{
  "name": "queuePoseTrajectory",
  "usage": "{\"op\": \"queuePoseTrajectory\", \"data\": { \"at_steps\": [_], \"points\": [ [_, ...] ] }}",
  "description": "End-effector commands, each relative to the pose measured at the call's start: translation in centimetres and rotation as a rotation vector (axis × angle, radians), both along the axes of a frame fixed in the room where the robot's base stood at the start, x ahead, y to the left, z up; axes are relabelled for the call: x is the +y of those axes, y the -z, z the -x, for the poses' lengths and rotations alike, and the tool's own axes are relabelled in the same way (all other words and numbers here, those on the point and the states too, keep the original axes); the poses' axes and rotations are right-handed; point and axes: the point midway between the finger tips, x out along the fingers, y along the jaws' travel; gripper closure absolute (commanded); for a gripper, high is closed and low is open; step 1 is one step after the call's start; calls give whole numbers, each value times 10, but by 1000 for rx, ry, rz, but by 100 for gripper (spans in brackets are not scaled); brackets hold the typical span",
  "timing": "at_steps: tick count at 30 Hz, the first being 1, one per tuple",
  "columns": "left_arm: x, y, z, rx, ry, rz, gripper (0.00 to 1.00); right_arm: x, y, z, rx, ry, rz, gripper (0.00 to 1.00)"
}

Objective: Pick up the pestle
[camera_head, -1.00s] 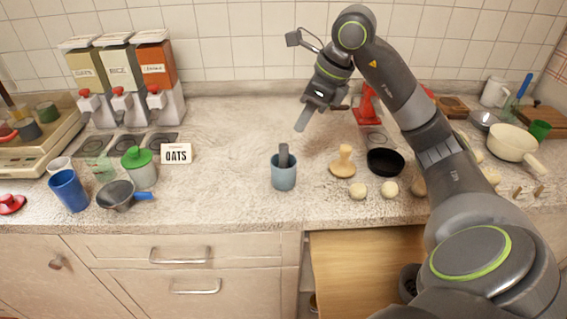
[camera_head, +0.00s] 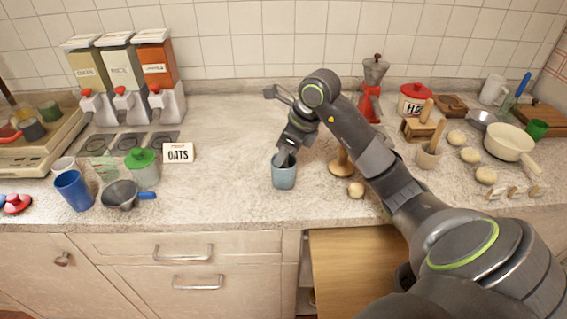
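A blue-grey cup (camera_head: 284,178) stands upright on the counter near its front edge, with a dark grey rod-like pestle in it that is now mostly hidden by my gripper. My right gripper (camera_head: 286,157) points down at the cup's mouth, around or beside the top of the pestle. Its fingers are too small and dark to tell whether they are open or shut on it. A second, light-coloured mortar (camera_head: 428,158) with a wooden pestle (camera_head: 437,135) stands further right. My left gripper is not in view.
A wooden stamp-like tool (camera_head: 341,166) and a dough ball (camera_head: 356,190) are close right of the cup, under my arm. An OATS sign (camera_head: 178,153), a dark pan (camera_head: 120,194) and a blue cup (camera_head: 73,190) are left. The counter between sign and blue-grey cup is clear.

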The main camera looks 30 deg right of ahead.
Motion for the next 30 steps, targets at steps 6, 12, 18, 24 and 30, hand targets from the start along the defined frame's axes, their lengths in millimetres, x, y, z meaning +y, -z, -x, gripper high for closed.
{"op": "queuePoseTrajectory", "data": {
  "at_steps": [6, 12, 18, 24, 30],
  "points": [
    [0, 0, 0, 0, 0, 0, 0, 0, 0, 0, 0, 0, 0, 78],
    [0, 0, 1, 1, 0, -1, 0, 0, 0, 0, -1, 0, 0, 100],
    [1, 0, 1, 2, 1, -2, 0, 0, -1, 0, -1, 0, 0, 100],
    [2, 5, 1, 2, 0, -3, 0, -1, -19, -1, -7, 0, 3, 100],
    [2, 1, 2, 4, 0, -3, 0, 0, -69, -1, -6, 0, 2, 100]
  ]
}}
